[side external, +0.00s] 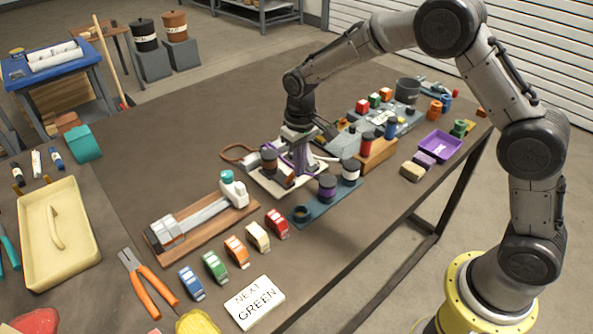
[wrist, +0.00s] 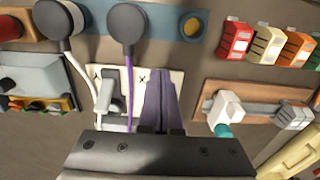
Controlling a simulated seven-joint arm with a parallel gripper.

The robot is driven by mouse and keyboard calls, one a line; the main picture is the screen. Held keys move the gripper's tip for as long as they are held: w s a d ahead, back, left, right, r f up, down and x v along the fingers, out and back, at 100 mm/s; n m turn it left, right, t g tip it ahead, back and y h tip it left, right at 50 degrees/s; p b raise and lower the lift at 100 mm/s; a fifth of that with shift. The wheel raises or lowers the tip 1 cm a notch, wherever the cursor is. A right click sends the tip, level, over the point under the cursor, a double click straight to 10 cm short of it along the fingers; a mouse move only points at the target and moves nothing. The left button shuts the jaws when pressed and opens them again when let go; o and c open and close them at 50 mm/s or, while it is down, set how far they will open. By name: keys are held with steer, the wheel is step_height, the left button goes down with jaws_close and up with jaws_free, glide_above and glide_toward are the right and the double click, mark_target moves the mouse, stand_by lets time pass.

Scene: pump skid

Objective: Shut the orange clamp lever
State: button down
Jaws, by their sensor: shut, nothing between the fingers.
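An orange block with a pale striped front (side external: 237,251) sits in a row of coloured blocks on the table; it also shows at upper right in the wrist view (wrist: 298,48). It is the closest match for the orange clamp lever, but I cannot tell whether any lever on it is raised or shut. My gripper (side external: 301,163) is over a white plate (side external: 270,183), behind and right of that row, well apart from the orange block. Its fingers (wrist: 158,78) are together and empty. The gripper hides part of the plate.
Blue, green, cream and red blocks flank the orange one. A wooden board (side external: 200,221) with a grey bar and teal-capped fitting lies behind them. Dark spools with cords stand by a teal strip (side external: 325,205). Pliers (side external: 147,283) and a lettered card (side external: 255,302) lie in front.

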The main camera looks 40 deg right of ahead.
step_height(320, 180, down, 3)
steer(key=shift+r, duration=0.2)
steer(key=shift+w+d, duration=0.2)
steer(key=shift+w, duration=3.45)
steer(key=shift+r, duration=0.7)
steer(key=shift+s+a+r, duration=0.1)
steer(key=shift+s+r, duration=0.2)
steer(key=shift+r, duration=0.55)
steer(key=shift+a+r, duration=0.1)
steer(key=shift+r, duration=1.55)
steer(key=shift+r, duration=0.1)
